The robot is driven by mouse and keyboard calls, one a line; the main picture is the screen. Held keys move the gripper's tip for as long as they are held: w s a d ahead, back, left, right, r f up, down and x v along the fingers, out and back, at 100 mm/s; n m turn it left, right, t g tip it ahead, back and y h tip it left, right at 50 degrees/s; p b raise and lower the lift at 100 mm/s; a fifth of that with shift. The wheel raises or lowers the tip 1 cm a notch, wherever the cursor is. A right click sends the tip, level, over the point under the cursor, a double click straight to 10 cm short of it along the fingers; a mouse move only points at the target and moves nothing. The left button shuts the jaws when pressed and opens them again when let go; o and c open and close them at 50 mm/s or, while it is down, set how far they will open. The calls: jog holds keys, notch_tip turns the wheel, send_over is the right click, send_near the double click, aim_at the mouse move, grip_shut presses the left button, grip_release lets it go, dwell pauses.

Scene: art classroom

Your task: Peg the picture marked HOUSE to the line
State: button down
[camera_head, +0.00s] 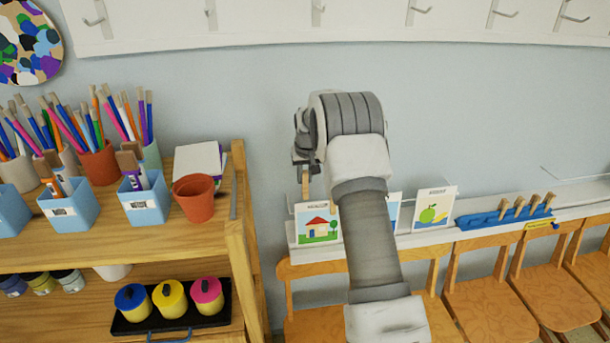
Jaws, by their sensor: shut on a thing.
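The picture marked HOUSE (319,229), a white card with a red-roofed house, stands on the white wall ledge, left of my forearm. My gripper (305,168) is above its upper left edge, pointing down and shut on a wooden peg (305,188). The peg's lower end is at the card's top edge; I cannot tell whether it grips the card. More wooden pegs (519,207) stand in a blue holder (487,219) on the ledge. A thin pale line (572,177) shows at the right; I cannot tell whether it is the hanging line.
A picture of a green fruit (431,210) and another, mostly hidden by my arm, stand on the ledge (583,211). Wooden chairs (486,294) line the wall below. A wooden shelf (239,235) with pots and brushes is at the left. White hook rails (270,33) run above.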

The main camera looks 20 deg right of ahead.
aim_at(305, 191)
jog(key=shift+w+f, duration=0.1)
jog(key=shift+f, duration=0.4)
jog(key=shift+s+f+b, duration=0.2)
jog(key=shift+f+b, duration=0.9)
jog(key=shift+f, duration=0.3)
jog(key=shift+s+f+b, duration=0.2)
jog(key=shift+f+b, duration=0.85)
jog(key=shift+f, duration=0.3)
jog(key=c, duration=0.7)
grip_release()
jog(key=shift+o, duration=1.3)
jog(key=shift+r, duration=0.1)
jog(key=shift+p+v, duration=1.15)
jog(key=shift+v, duration=2.3)
